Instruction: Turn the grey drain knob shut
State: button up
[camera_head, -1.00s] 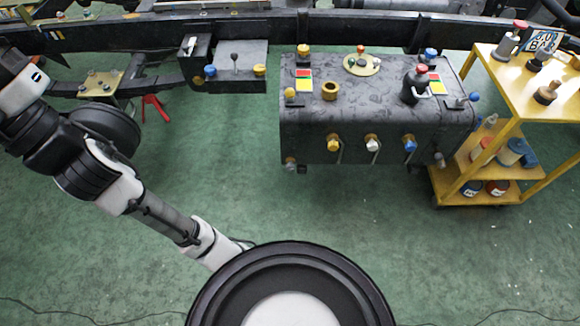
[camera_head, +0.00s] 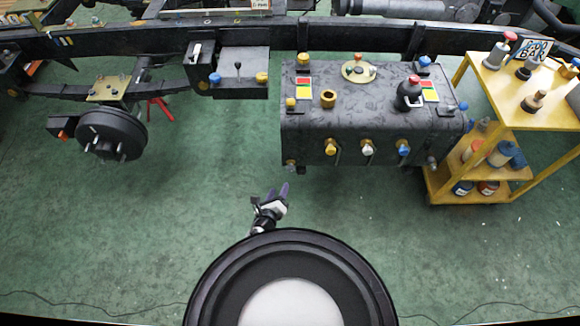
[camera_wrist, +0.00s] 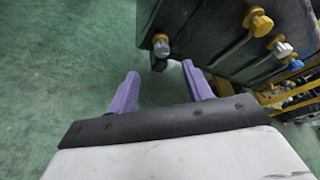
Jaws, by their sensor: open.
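A small grey knob (camera_head: 291,164) sits low at the left front corner of the dark tank (camera_head: 340,110). It also shows in the wrist view (camera_wrist: 161,46), just past and between my fingertips. My gripper (camera_head: 278,189) is open and empty, with two purple fingers, below and in front of the tank's left corner. In the wrist view my gripper (camera_wrist: 160,70) points toward the grey knob and is apart from it. How far the knob is turned is too small to tell.
Yellow (camera_head: 331,147), white (camera_head: 367,149) and blue (camera_head: 403,147) valves line the tank's front. Another small greyish fitting (camera_head: 432,161) is at its lower right. A yellow cart (camera_head: 487,196) stands to the right. The green floor (camera_head: 205,190) before the tank is clear.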

jog(key=shift+n, duration=0.3)
jog(key=b+x, duration=0.1)
jog(key=x, duration=0.3)
jog(key=b+x, duration=0.1)
jog(key=x, duration=0.4)
jog(key=b+x, duration=0.1)
jog(key=x, duration=0.3)
jog(key=shift+d+f, duration=0.4)
jog(key=shift+d, duration=0.05)
jog(key=c, duration=1)
